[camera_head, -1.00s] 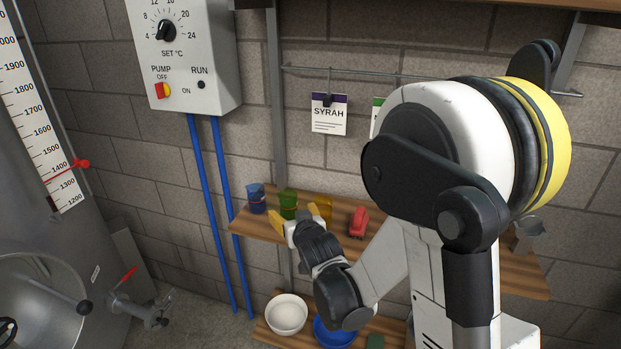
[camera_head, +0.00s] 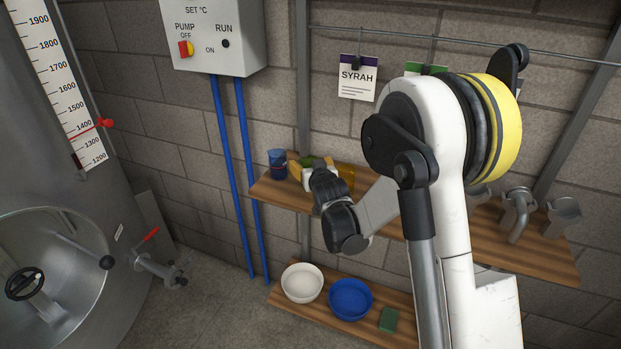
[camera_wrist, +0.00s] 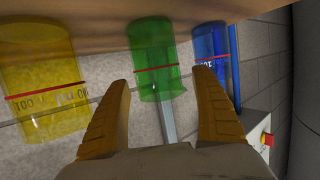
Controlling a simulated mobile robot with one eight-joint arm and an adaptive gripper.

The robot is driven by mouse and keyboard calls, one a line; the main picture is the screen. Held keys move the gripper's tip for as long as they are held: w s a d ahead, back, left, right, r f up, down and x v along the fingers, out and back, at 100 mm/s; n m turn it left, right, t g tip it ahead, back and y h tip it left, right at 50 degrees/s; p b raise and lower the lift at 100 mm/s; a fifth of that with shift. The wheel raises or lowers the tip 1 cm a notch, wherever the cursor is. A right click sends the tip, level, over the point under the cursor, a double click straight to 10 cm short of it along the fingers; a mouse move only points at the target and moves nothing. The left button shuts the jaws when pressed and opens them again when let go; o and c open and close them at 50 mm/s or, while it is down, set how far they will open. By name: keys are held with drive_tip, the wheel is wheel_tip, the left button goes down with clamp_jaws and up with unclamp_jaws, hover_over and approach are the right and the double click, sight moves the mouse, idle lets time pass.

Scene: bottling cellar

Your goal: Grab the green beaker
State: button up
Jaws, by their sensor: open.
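The green beaker (camera_head: 309,160) stands on the upper wooden shelf, mostly hidden behind my gripper (camera_head: 310,172) in the head view. In the wrist view the see-through green beaker (camera_wrist: 155,60), with a red line round it, lies ahead between the two orange fingers of my gripper (camera_wrist: 163,80). The fingers are apart, one towards each side of the beaker, and the gripper is empty. I cannot tell how far the fingertips reach along its sides.
A blue beaker (camera_head: 277,163) stands left of the green one, close to a finger in the wrist view. A yellow beaker (camera_head: 346,174) stands to the right. Metal jugs (camera_head: 518,207) are further right on the shelf (camera_head: 268,188). Bowls (camera_head: 350,299) sit on the lower shelf.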

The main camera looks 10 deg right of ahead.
drive_tip(key=shift+r, duration=0.1)
drive_tip(key=c, duration=1.3)
drive_tip(key=shift+o, duration=0.2)
